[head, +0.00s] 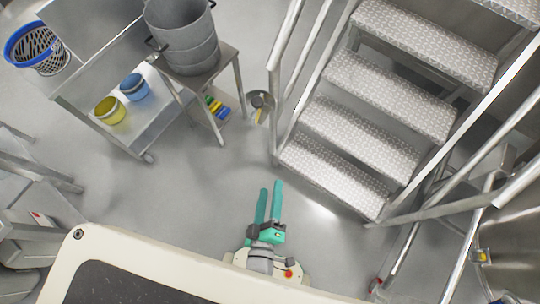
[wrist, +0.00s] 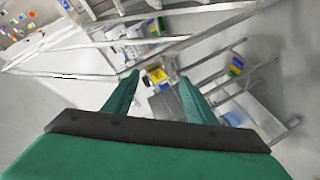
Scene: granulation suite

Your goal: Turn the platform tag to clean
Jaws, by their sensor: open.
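A round grey disc with a yellow strip (head: 260,107) is beside the lower left rail of the step platform (head: 345,125). It may be the platform tag, but no wording can be read. My gripper (head: 269,183) is open and empty, its two green fingers pointing away from my base, short of the disc and left of the lowest step. In the wrist view the open fingers (wrist: 157,85) frame a small yellow thing (wrist: 157,75) in a dark surround, apart from them; I cannot tell whether it is the same tag.
A grey drum (head: 185,40) stands on a metal stand at upper left. A low trolley (head: 143,140) carries a yellow bucket (head: 110,111) and a blue bucket (head: 134,87). Small coloured bottles (head: 217,107) are beneath the stand. The floor left of the gripper is clear.

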